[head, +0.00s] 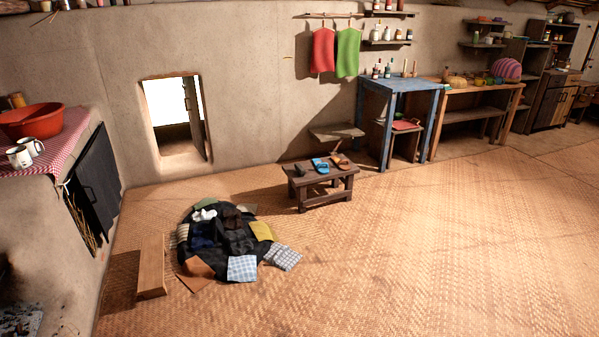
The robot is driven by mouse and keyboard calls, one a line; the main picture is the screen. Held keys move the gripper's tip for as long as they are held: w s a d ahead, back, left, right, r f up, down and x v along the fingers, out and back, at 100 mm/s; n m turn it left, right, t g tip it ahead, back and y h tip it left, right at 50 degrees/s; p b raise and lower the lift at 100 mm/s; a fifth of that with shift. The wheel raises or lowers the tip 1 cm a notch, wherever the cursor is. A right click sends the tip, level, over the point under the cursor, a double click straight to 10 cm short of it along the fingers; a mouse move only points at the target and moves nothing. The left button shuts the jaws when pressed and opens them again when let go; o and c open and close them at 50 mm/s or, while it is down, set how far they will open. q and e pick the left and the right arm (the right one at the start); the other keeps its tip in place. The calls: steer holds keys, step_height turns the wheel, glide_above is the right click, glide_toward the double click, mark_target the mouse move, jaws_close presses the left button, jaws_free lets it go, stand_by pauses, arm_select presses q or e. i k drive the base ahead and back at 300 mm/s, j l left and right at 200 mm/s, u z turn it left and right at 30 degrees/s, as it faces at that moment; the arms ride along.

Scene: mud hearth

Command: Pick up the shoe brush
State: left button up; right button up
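A low dark wooden table (312,183) stands on the woven floor mat, near the middle of the view. Small things lie on its top: a dark item (299,170) at the left, a blue item (320,165) in the middle and a reddish-brown item (340,162) at the right. They are too small for me to tell which, if any, is the shoe brush. Neither of my grippers is in view.
A heap of dark cloths (230,235) lies on the floor left of the low table, beside a wooden plank bench (152,266). A blue table (398,86) stands against the back wall. The woven floor (430,250) is clear in front and to the right.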

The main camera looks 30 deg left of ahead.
mark_target(301, 170)
steer(key=i+j+u, duration=0.15)
steer(key=i, duration=0.95)
steer(key=i+l+u, duration=0.1)
steer(key=i, duration=1)
steer(key=i+l+u, duration=0.15)
steer(key=i, duration=0.95)
steer(key=i+u, duration=0.2)
steer(key=i, duration=0.25)
steer(key=i+u, duration=0.15)
steer(key=i, duration=0.3)
steer(key=i+l+u, duration=0.2)
steer(key=i, duration=0.25)
steer(key=i+l+u, duration=0.15)
steer(key=i, duration=0.25)
